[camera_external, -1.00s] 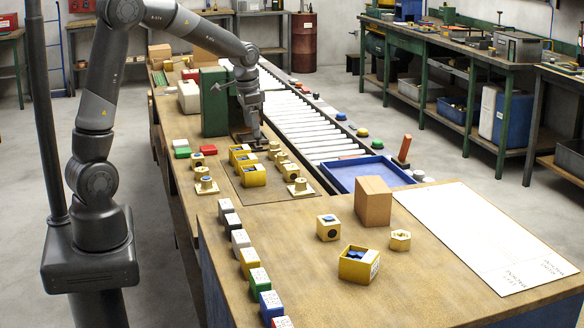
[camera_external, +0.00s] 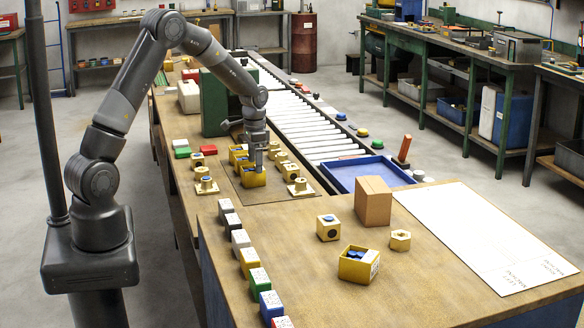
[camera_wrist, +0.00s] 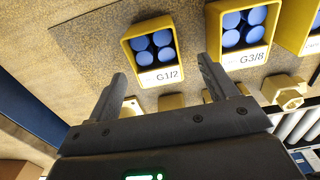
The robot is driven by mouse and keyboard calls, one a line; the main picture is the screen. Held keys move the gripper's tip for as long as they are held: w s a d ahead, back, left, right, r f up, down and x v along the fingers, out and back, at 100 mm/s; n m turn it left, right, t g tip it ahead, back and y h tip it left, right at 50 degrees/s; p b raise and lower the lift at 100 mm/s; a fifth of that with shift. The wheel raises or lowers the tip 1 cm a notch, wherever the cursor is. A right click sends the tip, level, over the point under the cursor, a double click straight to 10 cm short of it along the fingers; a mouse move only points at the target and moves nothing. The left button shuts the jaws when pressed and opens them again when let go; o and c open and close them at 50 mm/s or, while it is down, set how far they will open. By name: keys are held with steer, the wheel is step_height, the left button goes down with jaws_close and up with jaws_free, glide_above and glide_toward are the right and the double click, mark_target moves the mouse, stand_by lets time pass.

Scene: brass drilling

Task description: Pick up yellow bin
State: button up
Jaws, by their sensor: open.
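Several yellow bins stand in a row on the mat. The nearest one (camera_external: 253,181) is beneath my gripper (camera_external: 256,168) in the external view. In the wrist view my gripper (camera_wrist: 162,66) is open and empty, with the yellow bin marked G1/2 (camera_wrist: 161,76) appearing between its fingers. That bin holds blue round pieces. A second yellow bin, marked G3/8 (camera_wrist: 243,58), is beside it to the right, and part of a third (camera_wrist: 313,43) shows at the right edge. Another yellow bin (camera_external: 352,272) with blue pieces stands on the front table. I cannot tell whether the fingers touch any bin.
Brass fittings stand around the bin row, one at left (camera_external: 206,186) and one at right (camera_external: 300,188). A green machine (camera_external: 214,100) is behind. A roller conveyor (camera_external: 305,125) and blue tray (camera_external: 366,174) lie to the right.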

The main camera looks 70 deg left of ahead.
mark_target(254, 173)
steer(key=f, duration=0.4)
steer(key=shift+s+d+f, duration=0.15)
steer(key=shift+s+f, duration=0.2)
steer(key=shift+f, duration=0.05)
steer(key=shift+c, duration=0.6)
steer(key=c, duration=1)
steer(key=shift+r, duration=0.15)
step_height(254, 173, up, 4)
steer(key=shift+r, duration=0.15)
steer(key=d+r, duration=0.2)
steer(key=d, duration=0.2)
steer(key=d+r, duration=0.2)
steer(key=d, duration=0.1)
steer(key=d+r, duration=0.2)
steer(key=d, duration=0.2)
steer(key=shift+s+d+r, duration=0.25)
steer(key=shift+s+d, duration=0.1)
